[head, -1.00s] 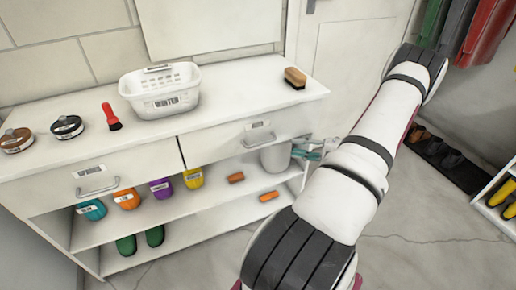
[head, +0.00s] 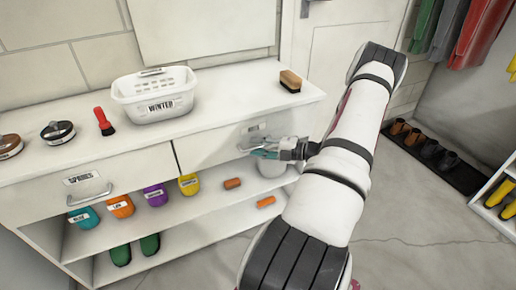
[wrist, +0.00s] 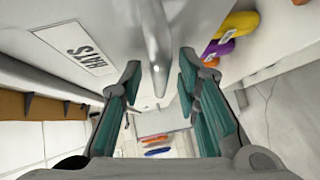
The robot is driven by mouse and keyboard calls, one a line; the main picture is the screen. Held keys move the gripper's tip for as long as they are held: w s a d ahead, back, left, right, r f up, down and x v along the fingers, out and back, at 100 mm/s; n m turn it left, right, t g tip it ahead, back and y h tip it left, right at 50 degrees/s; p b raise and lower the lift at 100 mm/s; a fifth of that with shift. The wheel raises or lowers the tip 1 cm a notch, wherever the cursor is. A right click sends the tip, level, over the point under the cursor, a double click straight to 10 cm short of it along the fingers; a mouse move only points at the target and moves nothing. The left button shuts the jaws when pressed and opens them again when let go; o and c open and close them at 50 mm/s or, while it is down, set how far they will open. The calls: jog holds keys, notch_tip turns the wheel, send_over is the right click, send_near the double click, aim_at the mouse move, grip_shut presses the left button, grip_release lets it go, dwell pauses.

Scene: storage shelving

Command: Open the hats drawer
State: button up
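The hats drawer (head: 212,148) is the right one of two drawers in the white cabinet, and it looks shut. Its label (wrist: 75,48) reads HATS in the wrist view, tilted at the upper left. Its metal handle (wrist: 154,45) reaches down between my fingertips in the wrist view; in the head view it is mostly hidden by my gripper. My gripper (head: 268,151) is at the drawer front in the head view. In the wrist view my gripper (wrist: 160,75) has its teal fingers apart, one on each side of the handle. I cannot tell whether either finger touches it.
A white basket (head: 155,95) labelled WINTER and a brush (head: 290,81) stand on the cabinet top. The left drawer (head: 50,199) is shut. Open floor lies to the right.

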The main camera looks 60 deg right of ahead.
grip_shut()
jog(key=s+a+p, duration=0.3)
jog(key=s+a, duration=0.3)
jog(key=s, duration=0.4)
jog(key=s+a+p, duration=0.4)
jog(key=s+a, duration=0.2)
jog(key=s, duration=0.4)
jog(key=shift+s+a, duration=0.2)
jog(key=shift+a, duration=0.1)
grip_release()
